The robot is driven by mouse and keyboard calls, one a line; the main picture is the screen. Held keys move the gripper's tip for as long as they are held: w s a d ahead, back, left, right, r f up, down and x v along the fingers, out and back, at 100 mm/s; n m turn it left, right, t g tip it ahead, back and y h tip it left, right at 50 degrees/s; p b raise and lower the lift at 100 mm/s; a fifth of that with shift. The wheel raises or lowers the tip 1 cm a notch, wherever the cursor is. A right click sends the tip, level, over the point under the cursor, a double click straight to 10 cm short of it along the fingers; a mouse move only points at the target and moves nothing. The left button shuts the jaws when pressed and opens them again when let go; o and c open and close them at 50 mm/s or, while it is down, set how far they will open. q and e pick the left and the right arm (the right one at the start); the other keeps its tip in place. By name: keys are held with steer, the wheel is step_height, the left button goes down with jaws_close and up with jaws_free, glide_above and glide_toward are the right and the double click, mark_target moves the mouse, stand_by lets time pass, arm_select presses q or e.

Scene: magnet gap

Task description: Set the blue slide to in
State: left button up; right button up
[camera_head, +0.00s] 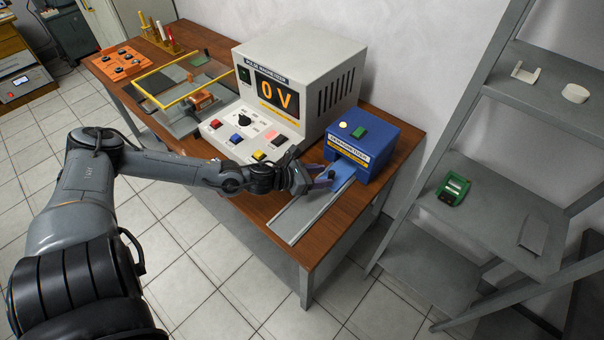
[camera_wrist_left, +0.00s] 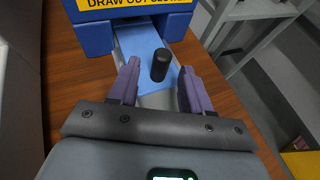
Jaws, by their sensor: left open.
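The blue slide (camera_wrist_left: 138,41) sticks out of the front of the blue demagnetizer box (camera_head: 362,142) onto a pale metal track (camera_head: 300,217). A black upright knob (camera_wrist_left: 161,65) stands on the slide. In the wrist view my left gripper (camera_wrist_left: 154,92) is open, with its two purple fingers on either side of the slide and the knob between and just beyond the tips. Nothing is held. In the head view the left gripper (camera_head: 322,180) is at the box's front and partly covers the slide (camera_head: 342,172). My right gripper is not seen.
The grey pulse magnetizer (camera_head: 300,75) reads 0 V and stands left of the box, close to my left arm. A yellow-framed clear guard (camera_head: 183,80) and an orange tray (camera_head: 118,64) are further left. A grey shelf (camera_head: 490,215) stands right of the table.

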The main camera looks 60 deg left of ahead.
arm_select(q)
steer(key=p+v, duration=0.3)
steer(key=v, duration=0.2)
steer(key=shift+s+r, duration=0.1)
steer(key=shift+r, duration=0.15)
steer(key=shift+s+a+r+p, duration=0.1)
steer(key=shift+s+r+p, duration=0.1)
steer(key=shift+s+p, duration=0.4)
steer(key=shift+s, duration=0.15)
